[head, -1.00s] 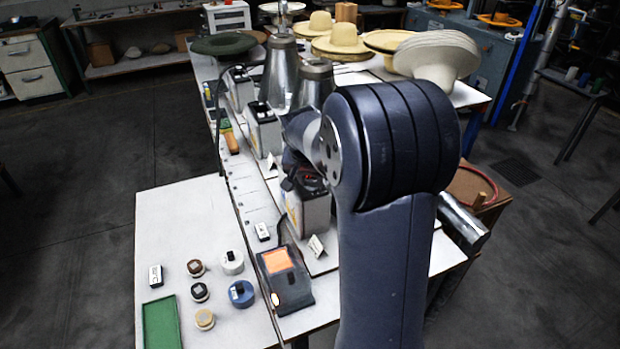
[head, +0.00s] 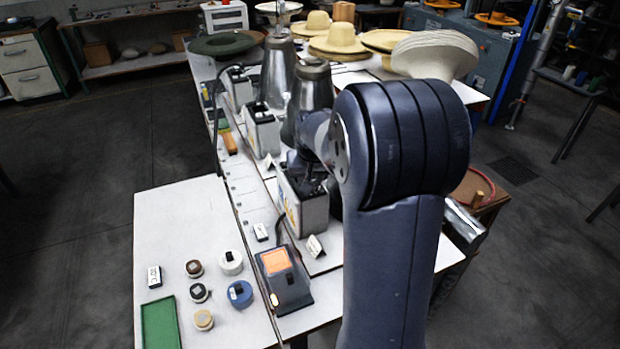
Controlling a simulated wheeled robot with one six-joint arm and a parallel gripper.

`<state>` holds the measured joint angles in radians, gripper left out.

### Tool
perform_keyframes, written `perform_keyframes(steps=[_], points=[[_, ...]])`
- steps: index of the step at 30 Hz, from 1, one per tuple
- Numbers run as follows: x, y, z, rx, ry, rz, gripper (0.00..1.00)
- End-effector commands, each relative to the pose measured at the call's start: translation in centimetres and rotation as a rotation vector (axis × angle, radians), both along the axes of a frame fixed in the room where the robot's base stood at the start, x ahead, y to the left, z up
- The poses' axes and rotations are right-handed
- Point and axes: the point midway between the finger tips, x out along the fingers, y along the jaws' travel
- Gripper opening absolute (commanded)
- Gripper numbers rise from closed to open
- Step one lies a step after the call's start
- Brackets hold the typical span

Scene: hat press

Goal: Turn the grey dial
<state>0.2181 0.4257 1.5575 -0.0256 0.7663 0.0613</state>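I cannot make out a grey dial for certain. The nearest grey control box (head: 308,212), with a label on its front, stands on the table beside my arm. A dark part of my gripper (head: 313,186) is at the top of this box, mostly hidden behind my arm links and blending with the box's dark top. I cannot see its fingertips, or whether they touch anything. Two similar grey boxes, one in the middle (head: 262,132) and one farther back (head: 237,88), stand in a row behind it.
Metal cones (head: 312,92) stand behind the boxes, close to my arm. A black device with an orange screen (head: 276,262) sits in front. A white side table (head: 180,215) at left holds a green tray (head: 160,322) and several small round pots. Straw hats (head: 342,38) lie at the back.

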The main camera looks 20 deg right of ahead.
Motion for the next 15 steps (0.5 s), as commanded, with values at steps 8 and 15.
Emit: perform_keyframes(steps=[8,15], points=[[0.02,0.00,0.05,0.000,-0.001,-0.001,0.46],[0.02,0.01,0.02,0.000,0.000,-0.001,0.53]])
